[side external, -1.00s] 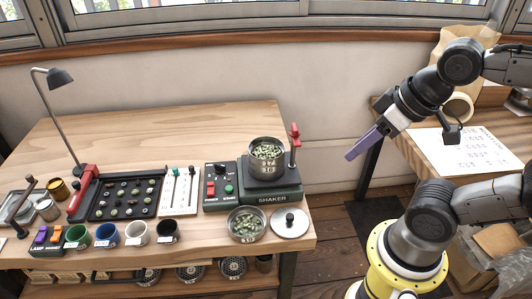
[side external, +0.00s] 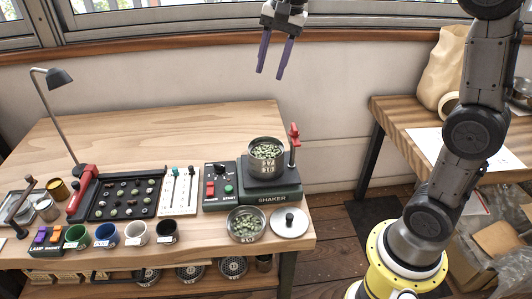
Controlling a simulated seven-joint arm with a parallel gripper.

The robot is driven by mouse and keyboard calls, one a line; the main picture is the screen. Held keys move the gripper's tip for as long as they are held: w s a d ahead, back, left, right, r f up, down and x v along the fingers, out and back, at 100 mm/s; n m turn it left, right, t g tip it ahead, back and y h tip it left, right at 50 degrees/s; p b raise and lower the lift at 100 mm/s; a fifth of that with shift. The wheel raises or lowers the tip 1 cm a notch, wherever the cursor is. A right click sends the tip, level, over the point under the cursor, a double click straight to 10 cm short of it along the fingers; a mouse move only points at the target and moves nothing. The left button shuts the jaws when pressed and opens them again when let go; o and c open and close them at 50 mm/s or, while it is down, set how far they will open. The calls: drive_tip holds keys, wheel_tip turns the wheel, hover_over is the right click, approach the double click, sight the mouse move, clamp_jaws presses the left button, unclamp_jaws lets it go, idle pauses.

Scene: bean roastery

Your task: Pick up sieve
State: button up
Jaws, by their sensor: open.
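A stacked metal sieve (side external: 266,163) holding green beans stands upright on the shaker (side external: 271,194), near the right end of the wooden table. Numbers are marked on its side. A shallow metal pan (side external: 246,224) with green beans sits in front of the shaker, and it may also be a sieve. My gripper (side external: 271,74) is open and empty, its two purple fingers pointing down. In the picture it is well above the stack, apart from it.
A red-handled clamp post (side external: 294,145) rises right beside the stack. A round lid (side external: 289,222) lies at the table's front right. A lamp (side external: 59,79), bean board (side external: 127,196) and several cups fill the left front. The table's back (side external: 180,123) is clear.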

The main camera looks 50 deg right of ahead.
drive_tip(key=w+d+f+m+g, duration=0.1)
drive_tip(key=w+d+f+m, duration=0.1)
drive_tip(key=w+f, duration=0.35)
drive_tip(key=g, duration=0.2)
approach(266, 152)
drive_tip(key=shift+y, duration=0.3)
drive_tip(key=w+a, duration=0.2)
drive_tip(key=w, duration=0.1)
drive_tip(key=shift+w+a+r, duration=0.1)
drive_tip(key=shift+w, duration=0.25)
drive_tip(key=shift+w+a+f, duration=0.1)
drive_tip(key=shift+f, duration=1.55)
drive_tip(key=shift+w+a+f, duration=0.1)
drive_tip(key=shift+f, duration=1.6)
clamp_jaws()
